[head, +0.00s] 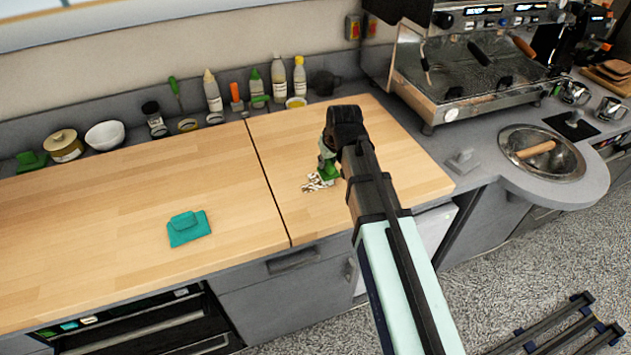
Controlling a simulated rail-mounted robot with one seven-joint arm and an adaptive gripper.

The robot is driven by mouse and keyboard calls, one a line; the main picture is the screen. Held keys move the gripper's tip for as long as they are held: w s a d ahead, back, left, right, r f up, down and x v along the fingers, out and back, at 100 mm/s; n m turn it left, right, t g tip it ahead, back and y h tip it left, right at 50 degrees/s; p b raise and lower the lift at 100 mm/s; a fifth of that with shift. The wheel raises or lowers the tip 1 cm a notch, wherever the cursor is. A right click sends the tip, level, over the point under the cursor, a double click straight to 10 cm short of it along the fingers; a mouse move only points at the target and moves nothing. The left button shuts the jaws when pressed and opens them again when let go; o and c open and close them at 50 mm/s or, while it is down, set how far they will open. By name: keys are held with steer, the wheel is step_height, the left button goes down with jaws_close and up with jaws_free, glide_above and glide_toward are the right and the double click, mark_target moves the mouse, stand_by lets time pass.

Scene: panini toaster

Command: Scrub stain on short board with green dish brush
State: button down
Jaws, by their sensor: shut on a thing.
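The short board (400,165) is the right-hand wooden board, beside the longer one. A patch of pale speckled stain (313,183) lies near its front left part. My gripper (328,150) reaches down over the short board and is shut on the green dish brush (327,170). The brush's green head is low, right at the stain's right edge. I cannot tell for sure whether it touches the board. My arm hides part of the board to the right of the brush.
A folded teal cloth (188,228) lies on the long board (110,220). Bottles, bowls and utensils line the back ledge. A coffee machine (475,75) stands at the back right, with a round sink (541,155) in front. A small grey object (463,161) sits right of the short board.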

steer(key=shift+a, duration=0.1)
steer(key=shift+s+a, duration=0.3)
steer(key=shift+a, duration=0.35)
steer(key=shift+s+a, duration=0.3)
steer(key=shift+a, duration=0.4)
steer(key=shift+s+a, duration=0.3)
steer(key=shift+a, duration=0.35)
steer(key=shift+s+a+p, duration=0.2)
steer(key=shift+s+a, duration=0.15)
steer(key=shift+a, duration=0.55)
steer(key=shift+s+a+p, duration=0.15)
steer(key=shift+s+a, duration=0.2)
steer(key=shift+a, duration=0.5)
steer(key=shift+d, duration=0.15)
steer(key=shift+w+d, duration=0.3)
steer(key=shift+d, duration=0.35)
steer(key=shift+w+d, duration=0.25)
steer(key=shift+d, duration=0.4)
steer(key=shift+w+d, duration=0.3)
steer(key=shift+d, duration=0.35)
steer(key=shift+d, duration=0.1)
